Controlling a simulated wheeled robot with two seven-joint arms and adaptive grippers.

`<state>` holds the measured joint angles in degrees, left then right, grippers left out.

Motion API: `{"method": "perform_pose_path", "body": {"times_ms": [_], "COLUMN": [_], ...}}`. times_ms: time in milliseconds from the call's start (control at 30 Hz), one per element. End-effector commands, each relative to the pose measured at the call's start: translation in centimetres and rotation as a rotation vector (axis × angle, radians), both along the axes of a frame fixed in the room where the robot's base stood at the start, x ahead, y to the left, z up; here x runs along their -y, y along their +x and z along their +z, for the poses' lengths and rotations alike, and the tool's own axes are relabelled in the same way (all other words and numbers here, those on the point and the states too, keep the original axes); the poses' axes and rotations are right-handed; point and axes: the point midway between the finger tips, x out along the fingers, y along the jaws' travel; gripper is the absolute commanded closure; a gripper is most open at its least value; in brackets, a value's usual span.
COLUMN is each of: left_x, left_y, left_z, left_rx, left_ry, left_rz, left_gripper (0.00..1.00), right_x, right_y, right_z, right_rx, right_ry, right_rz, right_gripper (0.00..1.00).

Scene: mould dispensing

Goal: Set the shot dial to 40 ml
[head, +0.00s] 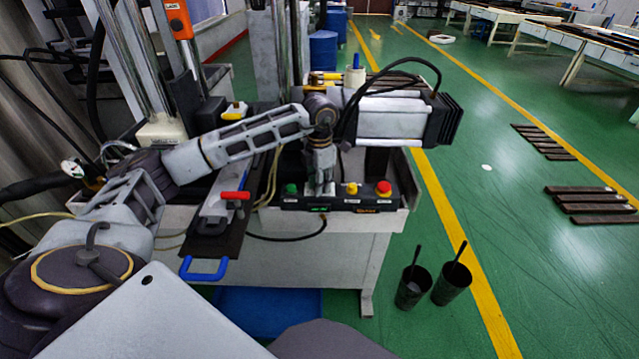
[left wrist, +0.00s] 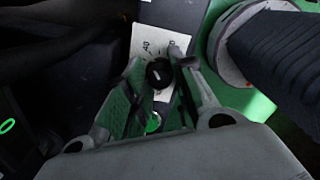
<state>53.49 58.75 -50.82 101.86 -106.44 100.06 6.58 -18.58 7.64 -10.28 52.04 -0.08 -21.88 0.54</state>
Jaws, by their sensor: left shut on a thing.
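The shot dial (left wrist: 158,73) is a round black knob with a short pale mark, seen in the left wrist view on a white scale plate (left wrist: 145,42) with small printed figures. The figures are too small and turned to read surely, so I cannot tell the setting. My left gripper (left wrist: 163,78) has its fingers on both sides of the knob and is shut on it. In the head view my left gripper (head: 320,187) points down at the dark control panel (head: 335,203) and hides the dial. My right gripper is in neither view.
The panel also carries a green button (head: 291,189), a yellow button (head: 351,188) and a red button (head: 383,187). Left of it lies a plate with a blue handle (head: 207,275) and red clamp lever (head: 235,195). Two dark cups (head: 412,292) (head: 451,286) stand at right.

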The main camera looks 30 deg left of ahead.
Motion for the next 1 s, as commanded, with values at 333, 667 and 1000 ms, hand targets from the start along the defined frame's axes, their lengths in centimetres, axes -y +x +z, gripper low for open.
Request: {"method": "perform_pose_path", "body": {"times_ms": [333, 667, 1000], "left_x": [-0.03, -0.04, -0.04], "left_y": [0.03, 0.02, 0.01], "left_z": [0.04, 0.01, 0.02], "left_rx": [0.001, 0.000, 0.000], "left_ry": [0.000, 0.001, 0.000], "left_rz": [0.002, 0.002, 0.030], "left_gripper": [0.51, 0.51, 0.51], "right_x": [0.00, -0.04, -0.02], "right_y": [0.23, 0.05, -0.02], "right_z": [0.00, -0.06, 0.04], "right_rx": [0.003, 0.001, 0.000], "right_ry": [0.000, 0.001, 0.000], "right_rz": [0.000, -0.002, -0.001], "right_gripper": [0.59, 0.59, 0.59]}}
